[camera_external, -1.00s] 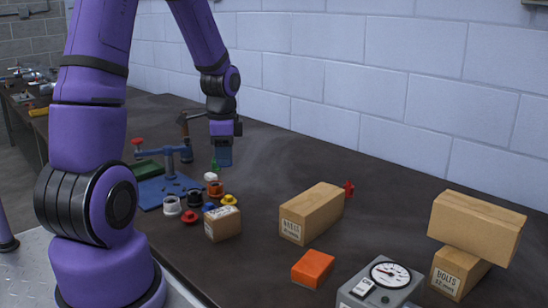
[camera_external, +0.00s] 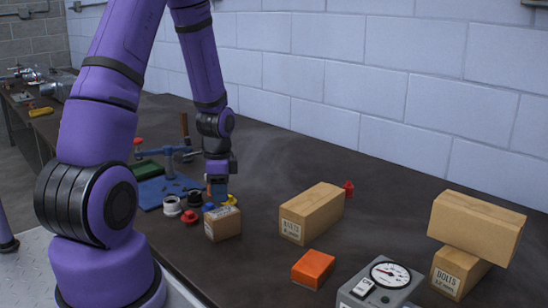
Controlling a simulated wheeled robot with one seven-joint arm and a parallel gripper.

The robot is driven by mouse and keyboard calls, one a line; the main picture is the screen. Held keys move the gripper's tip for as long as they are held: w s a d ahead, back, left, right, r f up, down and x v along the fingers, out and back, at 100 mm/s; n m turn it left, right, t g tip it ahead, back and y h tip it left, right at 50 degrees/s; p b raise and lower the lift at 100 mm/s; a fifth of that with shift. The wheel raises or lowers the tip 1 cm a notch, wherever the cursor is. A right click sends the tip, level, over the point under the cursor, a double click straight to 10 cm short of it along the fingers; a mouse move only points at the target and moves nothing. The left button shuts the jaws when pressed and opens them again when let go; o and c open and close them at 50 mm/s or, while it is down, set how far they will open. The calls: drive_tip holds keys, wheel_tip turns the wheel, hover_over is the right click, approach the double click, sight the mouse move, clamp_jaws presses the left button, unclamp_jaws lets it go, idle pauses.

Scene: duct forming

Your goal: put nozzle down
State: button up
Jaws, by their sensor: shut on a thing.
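My gripper (camera_external: 217,196) points down, low over the group of small coloured nozzles on the dark bench. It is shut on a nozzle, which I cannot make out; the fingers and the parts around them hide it. A white nozzle (camera_external: 172,206), a black one (camera_external: 194,197) and a red one (camera_external: 190,217) stand left of my gripper. A blue one (camera_external: 208,207) is close by its tip, and a yellow one (camera_external: 231,200) is just to its right. Whether the held nozzle touches the bench is hidden.
A blue fixture (camera_external: 168,158) on a blue plate (camera_external: 152,194) stands to the left. A small carton (camera_external: 223,224) is close in front of my gripper. A larger carton (camera_external: 311,213), an orange block (camera_external: 313,268) and a gauge box (camera_external: 381,288) are rightward.

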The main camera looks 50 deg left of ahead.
drive_tip(key=shift+f, duration=1.75)
drive_tip(key=shift+f, duration=0.2)
drive_tip(key=o, duration=0.9)
drive_tip(key=shift+r, duration=0.1)
